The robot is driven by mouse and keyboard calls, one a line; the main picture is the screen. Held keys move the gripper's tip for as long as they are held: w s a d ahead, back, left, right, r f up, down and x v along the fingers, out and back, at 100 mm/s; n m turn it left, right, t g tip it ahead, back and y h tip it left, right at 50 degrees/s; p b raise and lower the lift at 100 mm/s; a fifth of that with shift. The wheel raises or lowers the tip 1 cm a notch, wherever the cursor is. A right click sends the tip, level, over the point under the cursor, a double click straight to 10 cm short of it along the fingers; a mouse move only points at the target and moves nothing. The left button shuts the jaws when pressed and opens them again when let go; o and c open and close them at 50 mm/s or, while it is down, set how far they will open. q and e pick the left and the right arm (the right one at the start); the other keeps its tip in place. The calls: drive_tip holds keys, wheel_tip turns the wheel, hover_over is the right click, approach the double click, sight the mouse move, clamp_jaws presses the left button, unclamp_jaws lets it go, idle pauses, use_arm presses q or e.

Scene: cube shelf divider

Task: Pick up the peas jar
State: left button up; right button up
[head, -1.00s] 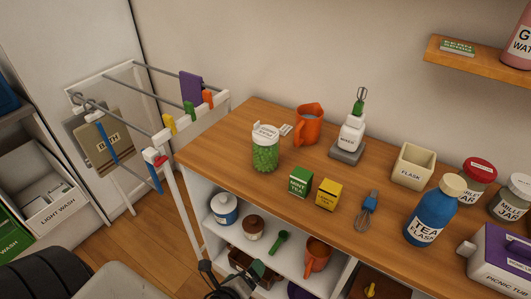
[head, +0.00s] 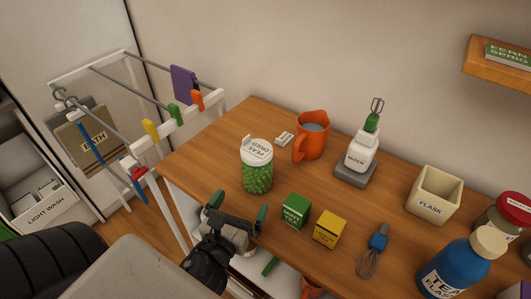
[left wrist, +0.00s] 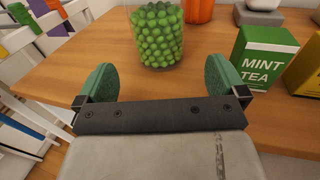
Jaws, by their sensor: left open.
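The peas jar (head: 257,172) is a clear jar of green peas with a white lid, upright on the wooden counter near its left end. In the left wrist view the jar (left wrist: 157,35) is straight ahead, its top cut off by the frame edge. My left gripper (head: 238,218) is in front of the jar at the counter's front edge. In the left wrist view its two green finger pads (left wrist: 166,84) are wide apart with nothing between them, and the jar stands beyond them. My right gripper is not in view.
A green mint tea box (head: 294,210) and a yellow box (head: 330,229) stand right of the jar. An orange jug (head: 311,134) is behind it. A drying rack (head: 160,145) stands left of the counter. A mixer, whisk and flask holder are further right.

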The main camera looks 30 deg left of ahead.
sight(252, 182)
use_arm(q)
drive_tip(key=shift+w+a+r+p, duration=0.15)
drive_tip(key=shift+w+p, duration=0.1)
drive_tip(key=shift+w, duration=0.35)
drive_tip(key=shift+w+a+r+p, duration=0.1)
drive_tip(key=shift+w+p, duration=0.1)
drive_tip(key=shift+w, duration=0.35)
drive_tip(key=shift+w+a+p, duration=0.2)
drive_tip(key=shift+w+p, duration=0.1)
drive_tip(key=shift+w, duration=1)
drive_tip(key=w, duration=0.2)
drive_tip(key=w+a+p, duration=0.1)
drive_tip(key=w, duration=0.2)
drive_tip(key=shift+a, duration=0.15)
drive_tip(key=shift+w+f, duration=0.15)
drive_tip(key=shift+w, duration=0.15)
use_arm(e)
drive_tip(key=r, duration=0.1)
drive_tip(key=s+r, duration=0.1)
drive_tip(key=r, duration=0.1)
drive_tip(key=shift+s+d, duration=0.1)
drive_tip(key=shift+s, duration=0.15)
use_arm(q)
drive_tip(key=shift+s, duration=0.1)
drive_tip(key=shift+c, duration=0.5)
drive_tip(key=c, duration=1)
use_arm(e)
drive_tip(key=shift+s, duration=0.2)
